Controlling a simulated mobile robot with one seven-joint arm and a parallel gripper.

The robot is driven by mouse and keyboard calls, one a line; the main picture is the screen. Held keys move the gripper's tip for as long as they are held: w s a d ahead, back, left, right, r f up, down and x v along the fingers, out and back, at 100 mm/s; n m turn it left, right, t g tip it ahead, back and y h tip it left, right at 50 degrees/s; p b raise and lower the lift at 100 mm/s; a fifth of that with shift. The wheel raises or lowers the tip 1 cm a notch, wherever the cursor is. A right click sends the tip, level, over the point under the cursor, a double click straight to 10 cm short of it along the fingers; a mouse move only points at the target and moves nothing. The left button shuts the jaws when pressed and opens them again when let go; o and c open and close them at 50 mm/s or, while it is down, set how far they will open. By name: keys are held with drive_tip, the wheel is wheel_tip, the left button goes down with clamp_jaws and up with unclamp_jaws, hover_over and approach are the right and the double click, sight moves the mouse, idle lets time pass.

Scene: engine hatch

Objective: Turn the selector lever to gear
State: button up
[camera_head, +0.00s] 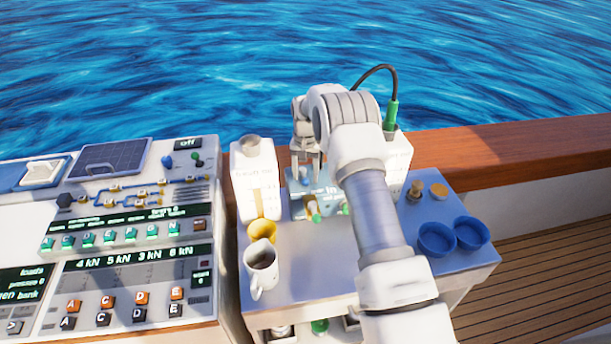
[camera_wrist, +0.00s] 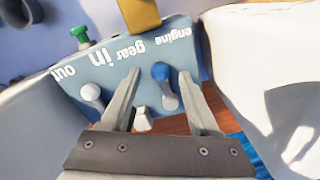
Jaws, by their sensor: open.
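The light blue control panel (camera_wrist: 125,70) carries the words "engine", "gear", "in" and "out", upside down in the wrist view. A lever with a blue round end (camera_wrist: 160,72) and pale shaft sits near "engine" and "gear"; it appears to be the selector lever. A second lever with a pale end (camera_wrist: 91,92) lies near "in" and "out". My gripper (camera_wrist: 159,76) is open, with its two fingers on either side of the blue-ended lever; I cannot tell if they touch it. In the head view, my gripper (camera_head: 308,168) is above the panel (camera_head: 325,184), and my arm hides part of it.
A white box (camera_head: 256,180) stands left of the panel. A yellow cup (camera_head: 262,230) and a white mug (camera_head: 262,272) stand on the worktop (camera_head: 310,270). Two blue bowls (camera_head: 437,239) are at right. A switch console (camera_head: 130,240) fills the left. A wooden rail (camera_head: 510,143) runs behind.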

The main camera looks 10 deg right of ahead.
drive_tip(key=shift+f, duration=0.65)
clamp_jaws()
